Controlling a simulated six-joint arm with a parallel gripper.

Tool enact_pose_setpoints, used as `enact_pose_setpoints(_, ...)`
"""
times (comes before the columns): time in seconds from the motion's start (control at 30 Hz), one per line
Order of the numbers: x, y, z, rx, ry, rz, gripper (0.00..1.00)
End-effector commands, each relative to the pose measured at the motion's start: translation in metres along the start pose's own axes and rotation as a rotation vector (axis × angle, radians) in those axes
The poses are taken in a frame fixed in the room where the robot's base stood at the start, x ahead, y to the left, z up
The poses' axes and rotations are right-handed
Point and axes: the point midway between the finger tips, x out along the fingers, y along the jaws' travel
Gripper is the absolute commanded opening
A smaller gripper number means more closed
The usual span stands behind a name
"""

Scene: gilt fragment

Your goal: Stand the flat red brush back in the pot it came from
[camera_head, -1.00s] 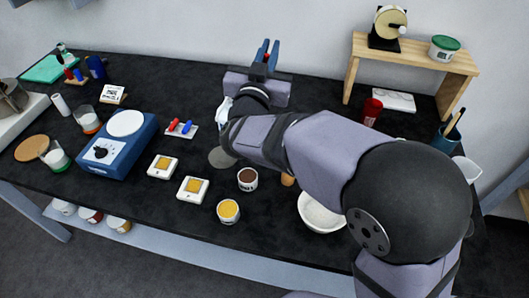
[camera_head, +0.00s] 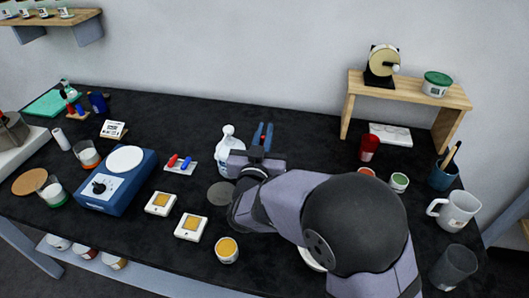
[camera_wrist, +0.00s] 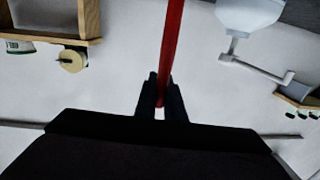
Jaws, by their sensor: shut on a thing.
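My gripper (camera_head: 263,138) is over the middle of the table in the head view, its fingers pointing up in the picture. In the wrist view my gripper (camera_wrist: 161,98) is shut on the thin red handle of the brush (camera_wrist: 172,45). The handle runs up out of the top of that view, so its far end is out of sight. A blue pot (camera_head: 442,179) with a dark-tipped brush and other handles in it stands at the table's right. A red cup (camera_head: 370,149) stands near the wooden stand. Which pot the brush came from does not show.
A wooden stand (camera_head: 410,89) is at the back right. A white jug (camera_head: 457,211) and a grey beaker (camera_head: 454,268) are at the right. A blue hotplate (camera_head: 117,190) is at the left.

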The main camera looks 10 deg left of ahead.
Motion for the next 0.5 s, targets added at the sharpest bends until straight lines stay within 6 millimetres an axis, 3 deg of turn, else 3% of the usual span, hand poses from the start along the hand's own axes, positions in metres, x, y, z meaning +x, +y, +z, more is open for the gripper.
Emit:
enact_pose_setpoints(0.33, 0.0, 0.0, 0.015, -0.001, 0.0, 0.0, 0.0)
enact_pose_setpoints(0.5, 0.0, 0.0, 0.036, -0.003, -0.002, 0.0, 0.0)
